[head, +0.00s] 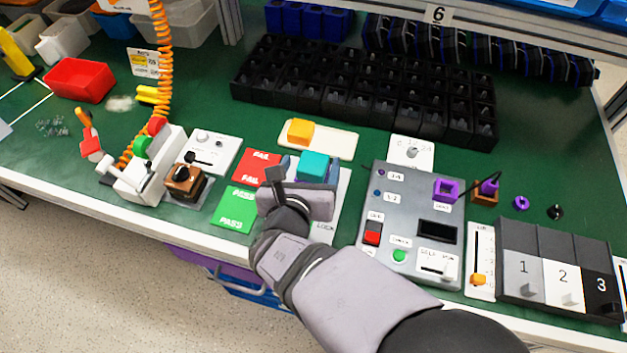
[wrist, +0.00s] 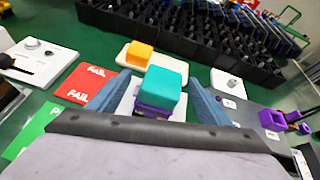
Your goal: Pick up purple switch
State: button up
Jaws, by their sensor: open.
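Several purple parts show in the head view, and I cannot tell for certain which is the switch. A small round purple piece (head: 521,202) lies flat on the green table at the right. A purple square socket (head: 446,188) sits on the grey control panel, with a purple plug (head: 490,185) beside it. My gripper (head: 297,180) is left of the panel, well away from these. In the wrist view my gripper (wrist: 160,92) is open, its blue-grey fingers on either side of a teal block (wrist: 158,86). A purple part (wrist: 155,110) shows beneath that block.
The grey control panel (head: 410,235) stands right of my arm. A black knob (head: 556,211) lies right of the round purple piece. Numbered boxes (head: 560,265) line the front right. Black bins (head: 370,90) fill the back.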

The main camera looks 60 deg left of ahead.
aim_at(308, 181)
jog(key=shift+s+d+f+m+t+b, duration=0.15)
jog(key=shift+s+d+f+m+t, duration=0.1)
jog(key=shift+f+m, duration=0.3)
jog(key=shift+s+d+f+m+t+b, duration=0.15)
jog(key=shift+s+d+f+m+t, duration=0.1)
jog(key=shift+f+m, duration=0.3)
jog(key=shift+s+d+f, duration=0.1)
jog(key=shift+d+f, duration=0.05)
jog(key=shift+f, duration=0.1)
jog(key=shift+p+x, duration=0.6)
jog(key=shift+x, duration=3.1)
jog(key=shift+d+f, duration=0.1)
jog(key=shift+d, duration=0.05)
jog(key=shift+c, duration=0.4)
jog(key=c, duration=1.1)
jog(key=shift+c, duration=0.2)
notch_tip(308, 181, up, 10)
